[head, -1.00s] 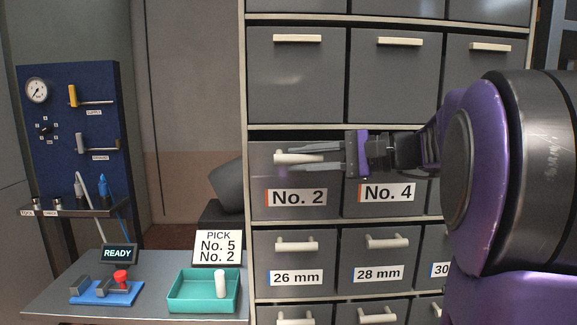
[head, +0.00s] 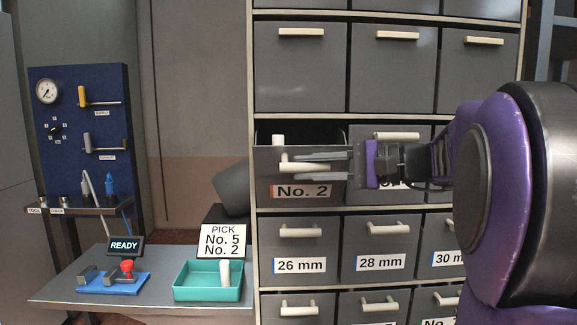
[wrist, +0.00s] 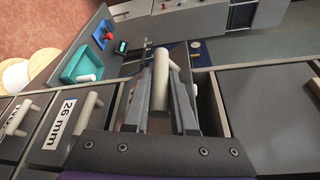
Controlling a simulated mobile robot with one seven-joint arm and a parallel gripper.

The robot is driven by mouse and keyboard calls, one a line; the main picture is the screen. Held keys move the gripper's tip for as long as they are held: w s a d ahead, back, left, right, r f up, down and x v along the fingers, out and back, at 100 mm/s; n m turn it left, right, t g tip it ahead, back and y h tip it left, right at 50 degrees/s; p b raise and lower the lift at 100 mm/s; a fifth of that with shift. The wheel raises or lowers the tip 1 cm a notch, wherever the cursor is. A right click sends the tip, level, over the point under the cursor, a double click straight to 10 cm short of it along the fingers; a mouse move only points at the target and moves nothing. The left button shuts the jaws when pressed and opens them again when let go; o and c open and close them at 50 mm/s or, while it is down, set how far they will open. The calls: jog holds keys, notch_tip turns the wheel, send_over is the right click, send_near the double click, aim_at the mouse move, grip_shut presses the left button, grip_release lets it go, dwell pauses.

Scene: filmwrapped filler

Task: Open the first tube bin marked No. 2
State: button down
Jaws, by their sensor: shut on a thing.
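My gripper (head: 305,163) is shut on the bin's cream bar handle (head: 290,168). In the wrist view the handle (wrist: 175,66) lies between the two grey fingers of my gripper (wrist: 162,85). Most of the bin's inside is hidden.
The No. 4 bin beside it is closed and partly hidden by my gripper. Below are the closed 26 mm (head: 300,245) and 28 mm (head: 378,245) bins. At left, a bench (head: 60,290) holds a teal tray (head: 207,294) with a white tube (head: 225,272), plus a READY display (head: 125,246).

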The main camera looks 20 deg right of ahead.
jog(key=shift+s+f, duration=0.1)
jog(key=shift+f, duration=0.05)
dwell(0.4)
jog(key=c, duration=1)
grip_release()
jog(key=p+v, duration=0.1)
jog(key=v, duration=1.6)
jog(key=shift+d+p, duration=0.2)
jog(key=shift+p, duration=0.15)
jog(key=shift+s, duration=0.1)
